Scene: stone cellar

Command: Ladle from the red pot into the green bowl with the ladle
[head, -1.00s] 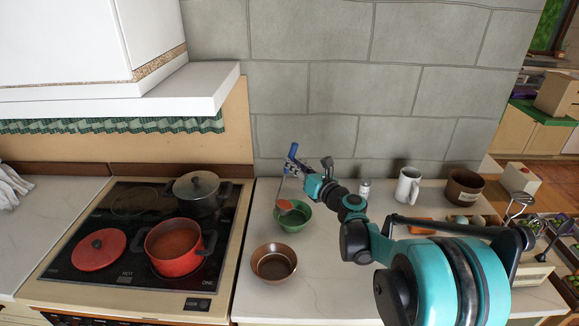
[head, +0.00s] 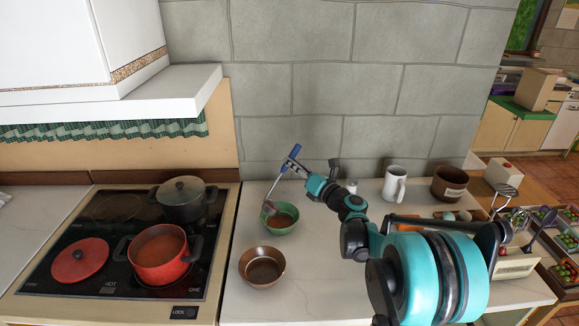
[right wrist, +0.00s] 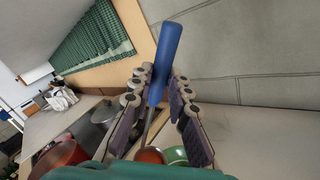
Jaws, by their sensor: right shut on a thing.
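My right gripper (head: 296,168) is shut on the blue handle of the ladle (head: 292,156), above and behind the green bowl (head: 282,227). The blue handle also shows between the fingers in the right wrist view (right wrist: 166,62). The ladle hangs down steeply, with its head at the left side of the green bowl's opening; I cannot tell whether it touches the bowl. The wrist view shows orange-red at the ladle's lower end. The red pot (head: 160,270) stands uncovered on the stove with orange-red contents. My left gripper is out of view.
A brown bowl (head: 262,268) stands in front of the green bowl. A red lid (head: 80,262) and a dark lidded pot (head: 184,201) are on the stove (head: 105,290). A white mug (head: 395,185) and brown pot (head: 450,184) stand at the right.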

